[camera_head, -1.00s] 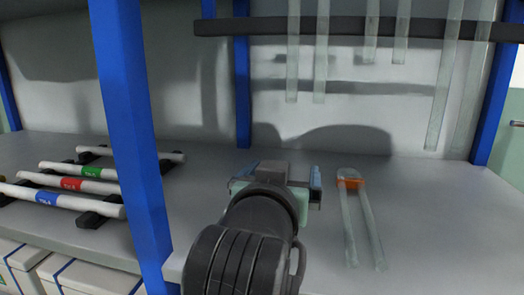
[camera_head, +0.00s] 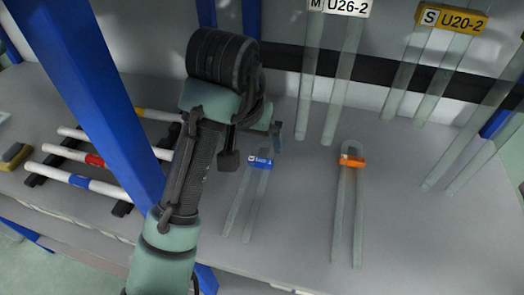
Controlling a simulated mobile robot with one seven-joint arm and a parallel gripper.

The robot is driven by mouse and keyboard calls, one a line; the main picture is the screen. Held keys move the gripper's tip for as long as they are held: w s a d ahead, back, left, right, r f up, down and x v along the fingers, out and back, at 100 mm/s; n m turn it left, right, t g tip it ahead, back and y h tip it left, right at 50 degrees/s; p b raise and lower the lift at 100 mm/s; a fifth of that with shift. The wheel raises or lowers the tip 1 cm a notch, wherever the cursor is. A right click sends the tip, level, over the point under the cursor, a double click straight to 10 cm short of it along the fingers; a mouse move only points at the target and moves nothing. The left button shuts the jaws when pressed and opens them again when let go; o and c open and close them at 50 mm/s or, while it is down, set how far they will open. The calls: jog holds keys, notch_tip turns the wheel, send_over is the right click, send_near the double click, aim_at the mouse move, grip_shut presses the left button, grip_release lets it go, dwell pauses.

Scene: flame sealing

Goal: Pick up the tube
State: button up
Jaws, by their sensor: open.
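Two clear U-shaped tubes lie on the grey shelf. One has a blue label (camera_head: 260,162) and its legs (camera_head: 245,205) point toward the front. The other has an orange label (camera_head: 352,161) and lies to its right, its legs (camera_head: 347,215) also pointing forward. The picture does not single out which tube is meant. My gripper (camera_head: 276,134) is behind the blue-labelled tube's bend, apparently above the shelf. Its fingers are open and partly hidden by my wrist, and no tube shows between them.
A blue post (camera_head: 95,105) stands left of my arm. White tubes with coloured bands (camera_head: 85,183) lie on black supports beyond it. The shelf right of the orange-labelled tube is clear.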

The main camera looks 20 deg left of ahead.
send_near(260, 161)
jog(key=x, duration=0.3)
jog(key=shift+s+b, duration=0.15)
jog(key=shift+b, duration=0.15)
jog(key=shift+x, duration=2.85)
jog(key=shift+c, duration=0.2)
jog(key=c, duration=1.3)
jog(key=shift+r, duration=0.1)
